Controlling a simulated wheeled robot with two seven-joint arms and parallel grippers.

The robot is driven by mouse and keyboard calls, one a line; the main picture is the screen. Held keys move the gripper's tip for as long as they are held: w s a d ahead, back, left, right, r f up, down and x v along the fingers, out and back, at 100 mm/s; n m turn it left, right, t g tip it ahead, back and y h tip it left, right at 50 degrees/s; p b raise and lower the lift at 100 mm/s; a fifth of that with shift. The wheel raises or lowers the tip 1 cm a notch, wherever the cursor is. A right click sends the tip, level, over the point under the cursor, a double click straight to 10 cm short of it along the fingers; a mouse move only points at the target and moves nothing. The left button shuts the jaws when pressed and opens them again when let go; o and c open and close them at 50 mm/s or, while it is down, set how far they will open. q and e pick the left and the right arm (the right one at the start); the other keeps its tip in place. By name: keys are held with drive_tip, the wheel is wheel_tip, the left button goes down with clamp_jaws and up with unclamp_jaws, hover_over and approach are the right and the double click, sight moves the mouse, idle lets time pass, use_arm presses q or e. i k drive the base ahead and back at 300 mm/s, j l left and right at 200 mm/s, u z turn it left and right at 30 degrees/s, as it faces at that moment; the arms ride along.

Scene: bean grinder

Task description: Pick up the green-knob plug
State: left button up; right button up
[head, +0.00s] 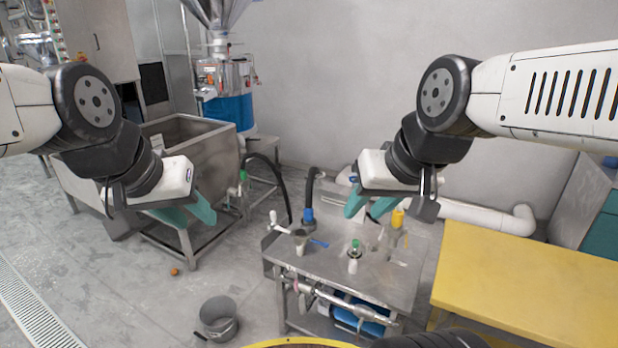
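The green-knob plug (354,255) stands upright on the metal table (325,268), with a green knob on top and a pale body below. My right gripper (361,214) hangs above and behind it in the picture, its two teal fingers apart and nothing between them. My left gripper (199,224) is over the floor in front of the steel tank, well left of the table. Its teal fingers look apart and empty. A second green-topped part (243,177) shows by the tank's right side; I cannot tell what it is.
On the metal table are a blue-based black hose (309,205), a grey funnel-like part (300,241) and a yellow bottle-like item (397,219), close to my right gripper. A yellow table (530,285) stands at right.

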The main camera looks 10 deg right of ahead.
sight(354, 250)
drive_tip(key=i+l+u, duration=0.15)
drive_tip(key=l+u, duration=0.15)
drive_tip(key=l, duration=0.4)
drive_tip(key=l+u, duration=0.3)
drive_tip(key=l, duration=0.4)
drive_tip(key=i, duration=0.05)
